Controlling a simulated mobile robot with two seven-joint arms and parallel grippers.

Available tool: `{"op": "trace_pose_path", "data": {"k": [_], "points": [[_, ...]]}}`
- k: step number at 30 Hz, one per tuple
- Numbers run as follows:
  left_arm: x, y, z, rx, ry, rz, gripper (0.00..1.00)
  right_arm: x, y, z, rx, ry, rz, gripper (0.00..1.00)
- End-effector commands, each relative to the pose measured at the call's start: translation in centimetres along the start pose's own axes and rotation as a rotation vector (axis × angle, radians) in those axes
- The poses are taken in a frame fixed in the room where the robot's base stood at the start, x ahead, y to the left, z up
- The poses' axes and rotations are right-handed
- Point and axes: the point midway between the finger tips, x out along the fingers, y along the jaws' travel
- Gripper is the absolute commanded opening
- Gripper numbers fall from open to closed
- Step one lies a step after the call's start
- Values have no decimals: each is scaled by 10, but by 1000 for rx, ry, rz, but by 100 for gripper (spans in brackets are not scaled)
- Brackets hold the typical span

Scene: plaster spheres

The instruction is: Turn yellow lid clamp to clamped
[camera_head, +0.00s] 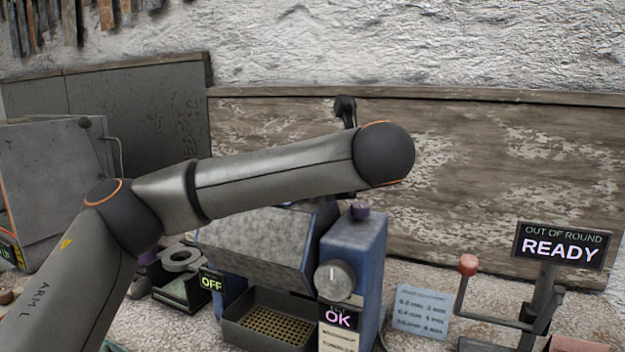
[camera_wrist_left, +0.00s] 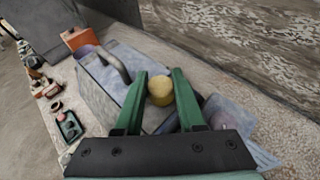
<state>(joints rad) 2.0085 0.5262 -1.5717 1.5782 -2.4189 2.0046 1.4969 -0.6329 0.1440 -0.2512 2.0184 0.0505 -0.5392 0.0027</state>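The yellow clamp knob (camera_wrist_left: 160,92) shows in the left wrist view, round, above a grey-blue machine body. My left gripper (camera_wrist_left: 161,74) has its two green fingers apart, one on each side of the knob. The fingertips appear close to the knob, but I cannot tell whether they touch it. In the head view my left arm crosses the middle, and neither the left gripper nor the yellow knob can be seen there. My right gripper is in neither view.
In the head view a blue machine (camera_head: 355,255) with a dial and an OK label stands below my arm. A mesh tray (camera_head: 262,340) is beside it. A red-knobbed lever (camera_head: 468,265) and a READY sign (camera_head: 559,246) stand at the right.

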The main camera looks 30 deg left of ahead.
Motion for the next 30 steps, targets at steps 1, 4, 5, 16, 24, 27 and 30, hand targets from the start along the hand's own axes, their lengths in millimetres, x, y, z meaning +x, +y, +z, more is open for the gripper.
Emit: {"op": "trace_pose_path", "data": {"k": [1, 4, 5, 16, 24, 27, 30], "points": [[1, 0, -3, 7, 7, 3, 43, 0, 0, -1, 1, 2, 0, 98], [1, 0, -3, 6, 5, 2, 54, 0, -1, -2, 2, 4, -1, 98], [1, 0, -3, 6, 5, 2, 57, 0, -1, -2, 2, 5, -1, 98], [0, 0, -1, 3, 2, 0, 69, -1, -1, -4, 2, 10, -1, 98], [-22, -1, 0, 3, -4, -3, 69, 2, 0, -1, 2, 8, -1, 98], [-39, -1, 0, 3, -5, -4, 69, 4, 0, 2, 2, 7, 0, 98], [-56, 0, 0, 3, -6, -2, 69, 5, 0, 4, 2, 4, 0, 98]]}}
